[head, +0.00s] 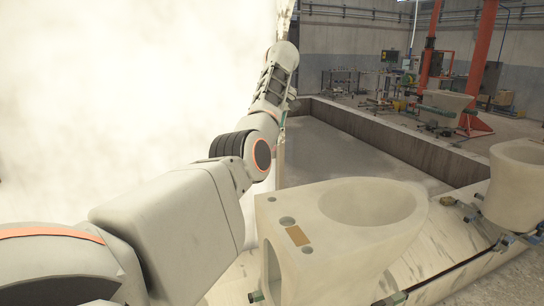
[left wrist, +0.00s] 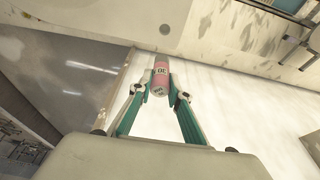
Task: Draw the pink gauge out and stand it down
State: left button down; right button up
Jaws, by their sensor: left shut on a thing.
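The pink gauge (left wrist: 160,80) is a small pink cylinder with a grey end and dark print, seen in the left wrist view. My left gripper (left wrist: 162,93) has its two green-backed fingers on either side of the gauge and is shut on it. The far, grey end of the gauge points toward a pale, stained surface; I cannot tell whether it touches it. In the head view my left arm reaches up and away, and its gripper is mostly hidden behind the arm. My right gripper is in neither view.
A large pale wall or panel fills the left of the head view. A pale toilet-shaped casting (head: 345,225) stands on the stained platform in front, with another casting (head: 518,185) at the right. A sunken grey floor (head: 350,150) lies beyond.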

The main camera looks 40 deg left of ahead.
pick_arm(q)
jog(key=shift+r, duration=3.05)
jog(key=shift+f, duration=0.1)
